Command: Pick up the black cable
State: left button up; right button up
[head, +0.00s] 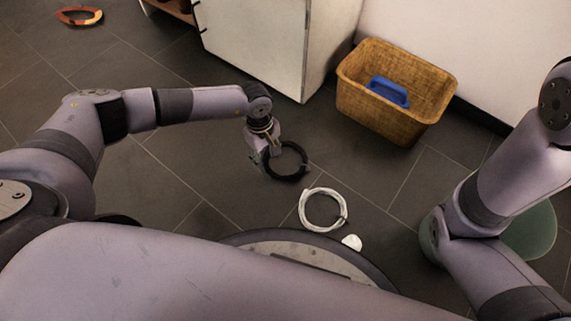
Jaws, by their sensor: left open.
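The black cable (290,178) is a coiled ring on the dark tiled floor, near the middle of the head view. My left gripper (266,158) is open at the cable's left side, with its fingers over or around that part of the coil. The fingers overlap the dark coil, so I cannot tell whether they touch it. My right arm shows at the right, but its gripper is out of view.
A white coiled cable (303,207) and a small white object (352,242) lie nearer my base. A wicker basket (375,118) holding a blue object (388,92) stands beyond, beside a white cabinet (258,40). An orange ring-shaped item (79,21) lies far left. Floor between is clear.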

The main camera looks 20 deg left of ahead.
aim_at(271, 169)
pick_arm(q)
jog(key=shift+s+d+f+b, duration=0.1)
jog(key=shift+d+f+b, duration=0.15)
jog(key=shift+f+b, duration=1.15)
jog(key=shift+s+d+f+b, duration=0.1)
jog(key=shift+d+f+b, duration=0.1)
jog(key=shift+f+b, duration=1.2)
jog(key=shift+p, duration=0.3)
jog(key=shift+c, duration=0.5)
grip_shut()
